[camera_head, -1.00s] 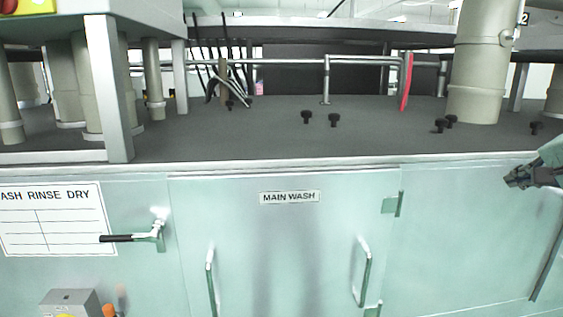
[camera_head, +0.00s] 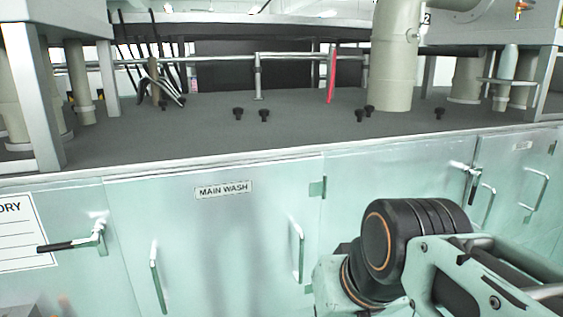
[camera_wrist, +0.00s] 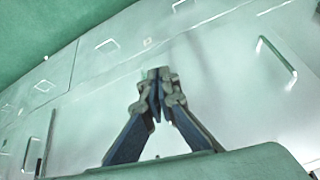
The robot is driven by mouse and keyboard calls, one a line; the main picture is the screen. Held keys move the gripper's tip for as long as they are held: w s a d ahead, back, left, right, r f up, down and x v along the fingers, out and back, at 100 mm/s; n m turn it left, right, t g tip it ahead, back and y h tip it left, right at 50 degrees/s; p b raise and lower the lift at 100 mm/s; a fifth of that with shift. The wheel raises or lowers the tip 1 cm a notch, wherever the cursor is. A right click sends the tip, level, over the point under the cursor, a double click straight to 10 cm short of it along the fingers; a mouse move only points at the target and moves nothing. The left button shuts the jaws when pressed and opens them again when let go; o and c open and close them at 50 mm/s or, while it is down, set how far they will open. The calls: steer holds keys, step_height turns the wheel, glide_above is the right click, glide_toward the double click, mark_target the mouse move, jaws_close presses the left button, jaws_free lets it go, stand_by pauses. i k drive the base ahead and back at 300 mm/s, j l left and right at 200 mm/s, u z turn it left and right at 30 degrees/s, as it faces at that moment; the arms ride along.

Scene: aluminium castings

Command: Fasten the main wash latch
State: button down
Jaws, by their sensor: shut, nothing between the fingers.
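The main wash door (camera_head: 215,235) is closed, with its label (camera_head: 223,190) near the top edge, in the head view. The latch (camera_head: 97,238) sits at the door's left edge. Its black-tipped lever lies about level and points left, away from the door, over the neighbouring panel. My gripper (camera_wrist: 158,76) shows in the wrist view, shut and empty, in front of pale green panels with bar handles. I cannot tell which doors these are. In the head view the gripper is hidden or out of frame; only my arm shows at lower right, well right of the latch.
Two bar handles (camera_head: 158,276) (camera_head: 297,250) stand out from the main wash door. A similar latch (camera_head: 470,182) is on a door further right. A white chart (camera_head: 22,232) is left of the latch. The dark top (camera_head: 200,135) carries pipes and black knobs.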

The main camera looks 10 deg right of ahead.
mark_target(97, 239)
steer(key=u, duration=1.4)
